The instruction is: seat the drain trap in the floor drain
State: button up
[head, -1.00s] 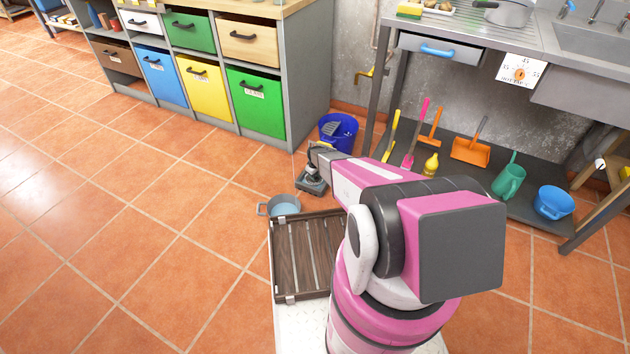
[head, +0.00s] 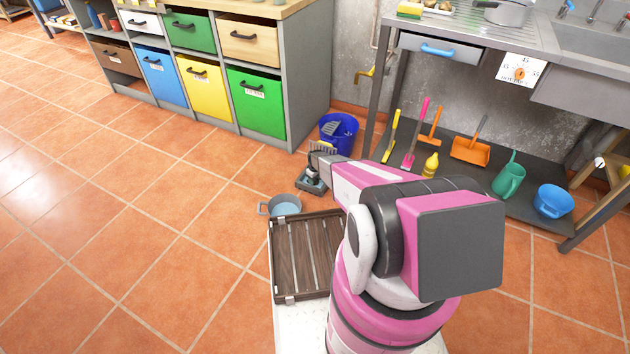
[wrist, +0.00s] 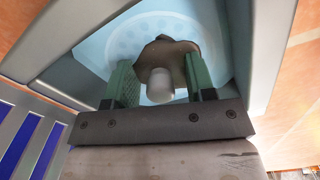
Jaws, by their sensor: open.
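In the wrist view, a piece that looks like the drain trap (wrist: 160,87), brownish grey with a white round end, shows between the green fingers of my gripper (wrist: 158,65). The fingers stand apart, one on each side; I cannot tell whether they touch it. Behind it is a pale blue recess with a ring of holes, inside a thick grey square frame, which looks like the floor drain (wrist: 95,45). In the head view, the drain (head: 312,188) is a small dark grey square on the tiles, and my gripper (head: 318,172) is right over it. The fingertips are too small there to judge.
A blue bucket (head: 345,128) stands just behind the drain, with a grey slotted piece (head: 323,147) by it. A grey-blue pot (head: 283,205) and a dark slatted wooden tray (head: 305,255) are nearer. The floor to the left is clear.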

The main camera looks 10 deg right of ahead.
notch_tip(320, 180, up, 12)
jog(key=s+r+m, duration=0.3)
jog(key=s+r, duration=1.5)
jog(key=r, duration=0.3)
jog(key=s+r+m, duration=0.4)
jog(key=s+r, duration=1.5)
jog(key=r, duration=0.2)
jog(key=shift+s+r, duration=0.15)
